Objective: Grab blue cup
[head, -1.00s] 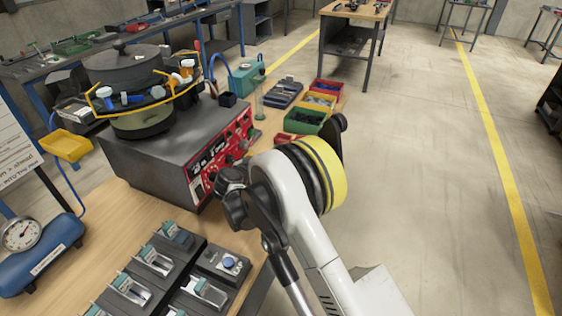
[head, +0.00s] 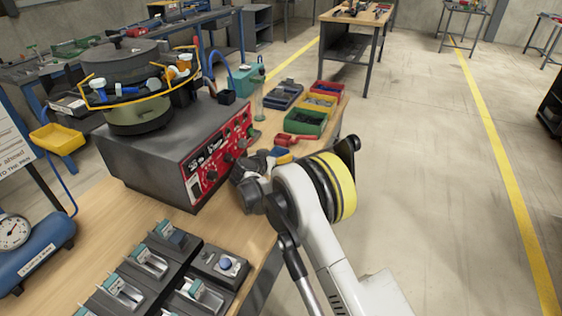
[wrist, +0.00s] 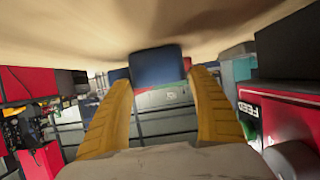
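In the wrist view, which is upside down, a dark blue block-like thing (wrist: 157,65), perhaps the blue cup, stands against the pale wood surface at the top. It lies between the tips of my gripper's two yellow fingers (wrist: 163,82). The fingers are apart, and I see no clear contact with it. In the head view, my gripper (head: 282,154) is low over the bench, right of the red control panel (head: 218,160), partly hidden by my arm.
The bowl feeder (head: 135,118) stands on a grey control box (head: 150,165) left of my gripper. Green (head: 305,124), yellow (head: 318,103) and red (head: 326,88) bins stand beyond it, with a red item (head: 295,139) nearer. Fixtures (head: 150,262) fill the front. Open floor lies right.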

